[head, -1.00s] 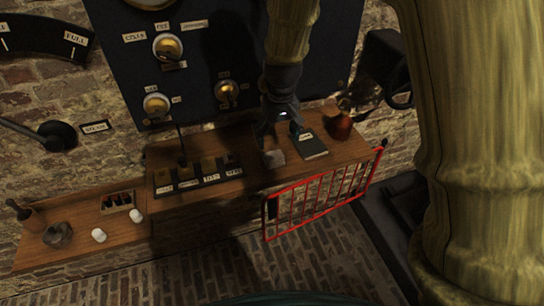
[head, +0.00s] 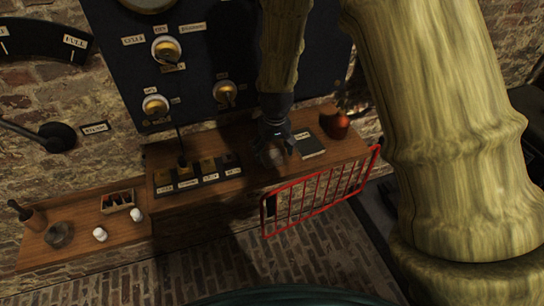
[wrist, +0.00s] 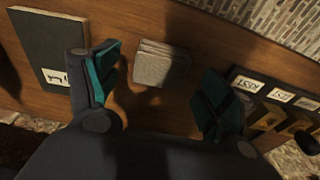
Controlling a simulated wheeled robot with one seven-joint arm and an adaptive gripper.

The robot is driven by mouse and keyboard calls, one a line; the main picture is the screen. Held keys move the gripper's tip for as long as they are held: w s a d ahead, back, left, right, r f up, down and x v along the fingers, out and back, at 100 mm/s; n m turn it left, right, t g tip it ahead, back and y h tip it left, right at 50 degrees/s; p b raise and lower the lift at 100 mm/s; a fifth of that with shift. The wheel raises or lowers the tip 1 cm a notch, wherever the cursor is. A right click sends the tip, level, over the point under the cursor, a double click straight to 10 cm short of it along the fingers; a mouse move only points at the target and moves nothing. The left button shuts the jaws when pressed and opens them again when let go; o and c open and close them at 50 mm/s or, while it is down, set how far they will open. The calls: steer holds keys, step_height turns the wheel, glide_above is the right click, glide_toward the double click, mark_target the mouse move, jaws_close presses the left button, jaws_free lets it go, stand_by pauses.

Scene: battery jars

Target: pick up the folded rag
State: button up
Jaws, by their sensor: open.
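The folded rag (wrist: 161,64) is a small grey layered pad lying on the wooden shelf (wrist: 212,44). In the wrist view it lies between and just beyond the fingertips of my gripper (wrist: 160,85), which is open with teal pads on both sides. The jaws hold nothing. In the head view my gripper (head: 274,140) is low over the shelf, left of the dark book. The rag there (head: 272,157) is dim and mostly hidden by the fingers and shadow.
A dark book (head: 309,143) lies close right of the gripper. A labelled switch row (head: 200,175) is to the left. A red rail (head: 320,195) runs along the shelf's front. A reddish-brown jar (head: 338,125) stands at the right end, and a dark panel (head: 205,50) rises behind.

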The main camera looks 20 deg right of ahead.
steer(key=shift+w+f, duration=0.2)
steer(key=shift+f, duration=1.2)
steer(key=c, duration=1.1)
steer(key=shift+r, duration=0.85)
steer(key=shift+r+b, duration=0.55)
steer(key=shift+r, duration=0.4)
steer(key=s+a+b, duration=0.1)
steer(key=s+a, duration=0.3)
steer(key=s, duration=0.3)
steer(key=s+a+r+b, duration=0.1)
steer(key=s+a+b, duration=0.1)
steer(key=s+a, duration=0.2)
steer(key=s, duration=0.2)
steer(key=shift+s+a+r, duration=0.2)
steer(key=shift+s+r, duration=0.05)
steer(key=shift+s, duration=0.1)
